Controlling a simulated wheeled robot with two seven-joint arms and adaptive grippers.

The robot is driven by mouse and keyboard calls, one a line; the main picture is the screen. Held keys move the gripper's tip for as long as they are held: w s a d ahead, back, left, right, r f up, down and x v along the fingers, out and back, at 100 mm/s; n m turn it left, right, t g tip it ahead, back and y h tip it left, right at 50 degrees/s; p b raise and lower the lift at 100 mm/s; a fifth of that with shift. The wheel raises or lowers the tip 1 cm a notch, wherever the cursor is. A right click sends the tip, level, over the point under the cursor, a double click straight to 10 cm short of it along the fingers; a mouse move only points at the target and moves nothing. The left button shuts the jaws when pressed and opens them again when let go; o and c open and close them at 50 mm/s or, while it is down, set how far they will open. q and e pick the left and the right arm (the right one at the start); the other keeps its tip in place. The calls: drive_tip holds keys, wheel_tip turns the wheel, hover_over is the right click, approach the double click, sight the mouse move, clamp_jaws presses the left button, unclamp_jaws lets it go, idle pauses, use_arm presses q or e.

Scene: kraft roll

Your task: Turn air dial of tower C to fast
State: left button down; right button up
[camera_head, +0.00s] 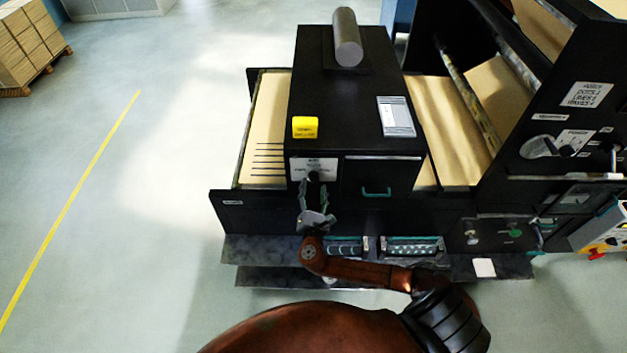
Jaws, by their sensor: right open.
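A black tower (345,105) stands in the middle of the head view; I cannot read a letter on it. Its front has a pale label plate (300,165) with print too small to read. A small dark dial (313,176) sits at this plate's lower part, partly hidden by my gripper. My right gripper (314,190) is open at the tower's front, its fingers pointing up toward the dial. I cannot tell whether the fingers touch the dial or which way it is set. My left gripper is not in view.
A drawer front with a green handle (376,193) is right of the dial. A yellow note (305,127) and a grey cylinder (347,38) are on the tower. Another black machine with a dial panel (575,142) stands at right. Open floor (150,220) lies at left.

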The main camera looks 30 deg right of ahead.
sight(314, 182)
drive_tip(key=shift+p+x, duration=0.35)
drive_tip(key=shift+x, duration=1.5)
drive_tip(key=shift+d, duration=0.1)
drive_tip(key=shift+c, duration=0.6)
drive_tip(key=c, duration=1)
drive_tip(key=shift+c, duration=0.2)
